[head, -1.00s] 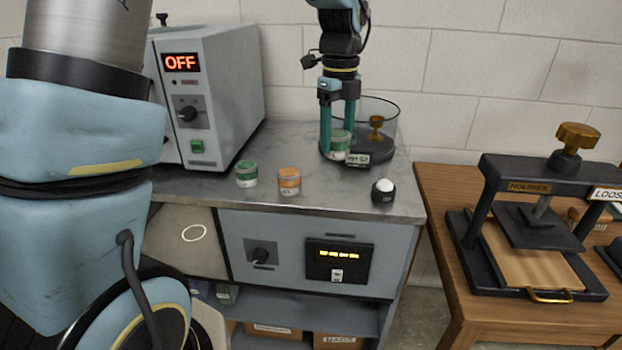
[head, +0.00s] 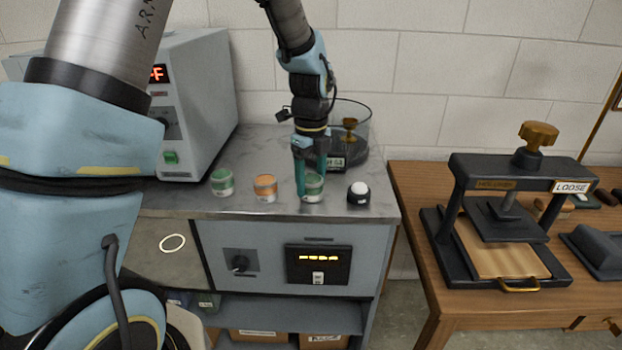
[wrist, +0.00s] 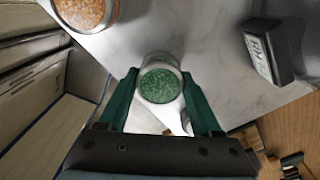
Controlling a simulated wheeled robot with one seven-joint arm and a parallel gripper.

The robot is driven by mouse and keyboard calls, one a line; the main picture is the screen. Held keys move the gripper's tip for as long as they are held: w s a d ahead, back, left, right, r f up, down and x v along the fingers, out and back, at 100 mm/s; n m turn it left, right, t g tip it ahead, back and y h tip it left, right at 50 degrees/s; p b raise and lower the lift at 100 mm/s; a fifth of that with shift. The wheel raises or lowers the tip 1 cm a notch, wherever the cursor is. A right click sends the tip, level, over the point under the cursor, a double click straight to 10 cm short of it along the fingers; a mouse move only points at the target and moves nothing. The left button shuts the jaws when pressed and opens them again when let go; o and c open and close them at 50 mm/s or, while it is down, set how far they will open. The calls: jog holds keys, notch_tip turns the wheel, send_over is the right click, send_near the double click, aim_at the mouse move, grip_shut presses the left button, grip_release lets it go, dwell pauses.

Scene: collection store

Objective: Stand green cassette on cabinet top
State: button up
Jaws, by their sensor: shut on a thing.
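My gripper (head: 311,184) is shut on a round green cassette (head: 314,192) with a pale label band. In the wrist view the same green cassette (wrist: 160,85) sits between the two teal fingers (wrist: 160,76), its green top facing the camera. It is upright near the front edge of the cabinet top (head: 200,205), between an orange jar (head: 265,188) and a black knob with a white dome (head: 358,192). I cannot tell whether its base touches the surface. A second green jar (head: 222,182) stands left of the orange one.
A grey machine (head: 195,100) stands at the back left. A clear round vessel on a black base (head: 352,155) is behind my gripper. A wooden table (head: 410,185) with a black press (head: 500,215) is at right, past a gap. The orange jar (wrist: 88,12) shows in the wrist view.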

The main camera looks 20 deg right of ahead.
aim_at(311, 178)
jog(key=o, duration=1.4)
jog(key=shift+f, duration=0.1)
notch_tip(311, 178, up, 12)
jog(key=shift+r+b, duration=0.15)
jog(key=shift+b, duration=0.8)
jog(key=a+n, duration=0.2)
jog(key=a, duration=0.1)
jog(key=w+a+f+n, duration=0.1)
jog(key=a+n, duration=0.2)
jog(key=w+a+f+n, duration=0.1)
jog(key=a+n, duration=0.2)
jog(key=shift+w+a+f, duration=0.1)
jog(key=shift+a+f, duration=0.1)
jog(key=shift+a, duration=0.05)
jog(key=s+a+f+n, duration=0.2)
jog(key=a+n, duration=0.5)
jog(key=s+a+f+n+t, duration=0.1)
jog(key=s+a+f+n, duration=0.1)
jog(key=a+n, duration=0.5)
jog(key=s+a+f+n, duration=0.2)
jog(key=a+n, duration=0.5)
jog(key=n, duration=0.1)
jog(key=shift+a+t, duration=0.1)
jog(key=shift+t, duration=0.2)
